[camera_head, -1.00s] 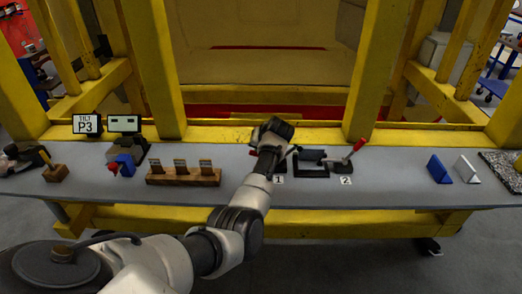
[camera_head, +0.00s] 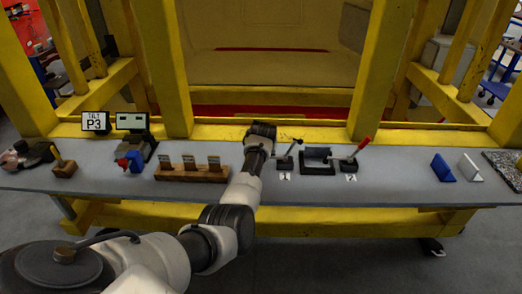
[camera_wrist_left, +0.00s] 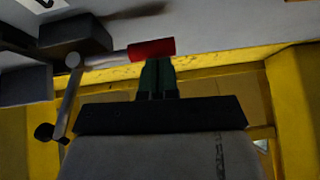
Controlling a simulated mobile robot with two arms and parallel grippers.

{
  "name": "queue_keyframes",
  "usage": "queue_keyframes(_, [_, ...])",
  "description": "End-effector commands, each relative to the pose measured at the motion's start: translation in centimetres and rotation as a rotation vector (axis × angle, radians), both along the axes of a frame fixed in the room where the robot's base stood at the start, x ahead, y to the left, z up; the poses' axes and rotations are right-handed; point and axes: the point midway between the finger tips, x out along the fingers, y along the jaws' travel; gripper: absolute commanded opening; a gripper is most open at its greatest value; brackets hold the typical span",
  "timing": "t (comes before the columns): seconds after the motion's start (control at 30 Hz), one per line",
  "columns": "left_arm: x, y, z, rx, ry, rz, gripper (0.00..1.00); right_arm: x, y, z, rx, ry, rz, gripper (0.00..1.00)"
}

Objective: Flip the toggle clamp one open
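Toggle clamp one (camera_head: 286,163) stands on the grey shelf behind the label 1. Its dark-tipped arm points up and right, and its red grip is hidden by my wrist in the head view. In the left wrist view the red grip (camera_wrist_left: 152,48) lies across the tips of my left gripper's dark green fingers (camera_wrist_left: 157,62), at the end of a silver lever (camera_wrist_left: 105,58). The fingers are close together with no clear gap, and the grip is at their tips, not visibly between them. My left gripper is at the left of clamp one in the head view. My right gripper is not visible.
A dark block fixture (camera_head: 317,160) and toggle clamp two (camera_head: 348,164), with its red handle tilted up, stand to the right. A wooden block with several upright pieces (camera_head: 190,174) is at the left. Yellow posts (camera_head: 370,80) rise behind the shelf (camera_head: 400,185).

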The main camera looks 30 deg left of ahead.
Motion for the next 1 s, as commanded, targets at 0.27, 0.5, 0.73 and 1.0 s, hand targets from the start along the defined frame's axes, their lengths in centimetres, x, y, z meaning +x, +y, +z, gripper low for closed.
queue_keyframes(0.27, [-0.3, 0.0, -0.5, -0.001, 0.012, 0.001, 0.00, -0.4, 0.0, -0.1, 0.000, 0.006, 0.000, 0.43])
queue_keyframes(0.5, [-0.2, 0.4, 1.7, -0.001, 0.009, 0.001, 0.00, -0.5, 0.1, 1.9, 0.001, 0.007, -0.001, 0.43])
queue_keyframes(0.73, [-0.6, 0.6, 4.9, 0.003, -0.001, 0.000, 0.00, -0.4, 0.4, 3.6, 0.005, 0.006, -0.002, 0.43])
queue_keyframes(1.0, [-2.7, -0.7, 8.6, 0.002, -0.003, -0.002, 0.00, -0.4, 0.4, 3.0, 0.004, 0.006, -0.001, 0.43])
